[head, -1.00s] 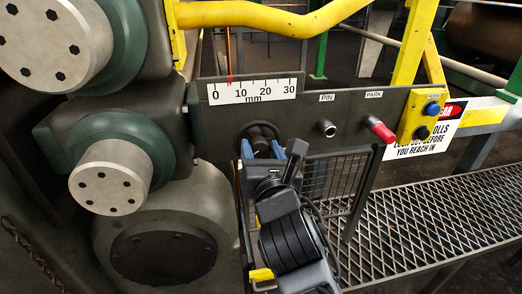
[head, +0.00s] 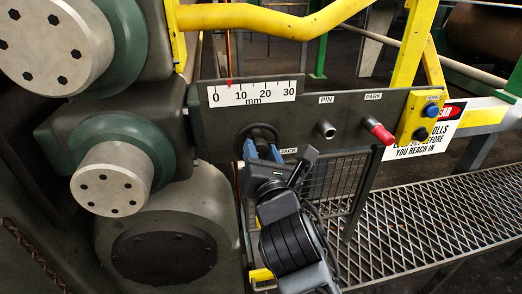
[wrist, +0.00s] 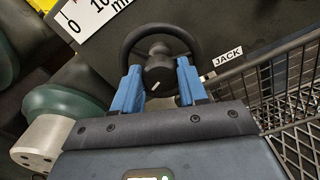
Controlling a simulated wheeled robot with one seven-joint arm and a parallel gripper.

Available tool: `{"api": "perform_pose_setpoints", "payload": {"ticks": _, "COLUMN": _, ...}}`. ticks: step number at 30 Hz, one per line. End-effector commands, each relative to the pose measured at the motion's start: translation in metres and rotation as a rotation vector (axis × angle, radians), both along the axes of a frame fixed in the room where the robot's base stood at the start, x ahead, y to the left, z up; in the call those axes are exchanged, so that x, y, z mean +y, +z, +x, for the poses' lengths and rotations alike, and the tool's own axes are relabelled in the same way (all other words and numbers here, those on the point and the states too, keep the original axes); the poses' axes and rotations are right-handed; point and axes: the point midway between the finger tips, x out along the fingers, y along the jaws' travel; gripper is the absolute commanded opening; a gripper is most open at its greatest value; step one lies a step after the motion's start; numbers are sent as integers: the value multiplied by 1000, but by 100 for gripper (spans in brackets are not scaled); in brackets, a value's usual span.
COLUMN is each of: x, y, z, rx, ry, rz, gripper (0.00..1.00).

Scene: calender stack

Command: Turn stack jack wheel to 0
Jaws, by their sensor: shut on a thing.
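The black jack wheel (head: 262,133) is on the dark panel under the scale, beside a JACK label. The white mm scale (head: 252,92) runs from 0 to 30, and its red pointer (head: 229,84) stands between 0 and 10, a little past halfway. My gripper (head: 263,152) is shut on the jack wheel from the front. In the wrist view, its blue fingers are on either side of the wheel's hub (wrist: 160,74), which has a white mark on its face. The fingers cover the lower part of the wheel's rim.
To the right are the PIN stud (head: 327,130), the red-tipped PARK handle (head: 377,130) and a yellow button box (head: 421,117). Large roll ends (head: 110,182) are at the left. A wire mesh guard (head: 335,185) is close to my gripper's right. A yellow rail (head: 260,20) crosses above.

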Motion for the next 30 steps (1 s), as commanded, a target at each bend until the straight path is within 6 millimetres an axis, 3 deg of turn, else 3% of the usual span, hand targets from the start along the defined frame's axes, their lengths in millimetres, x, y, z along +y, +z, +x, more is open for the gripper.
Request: {"api": "perform_pose_setpoints", "payload": {"ticks": 30, "x": -3, "y": -3, "z": 1, "rx": 264, "ry": -2, "rz": 922, "gripper": 12}}
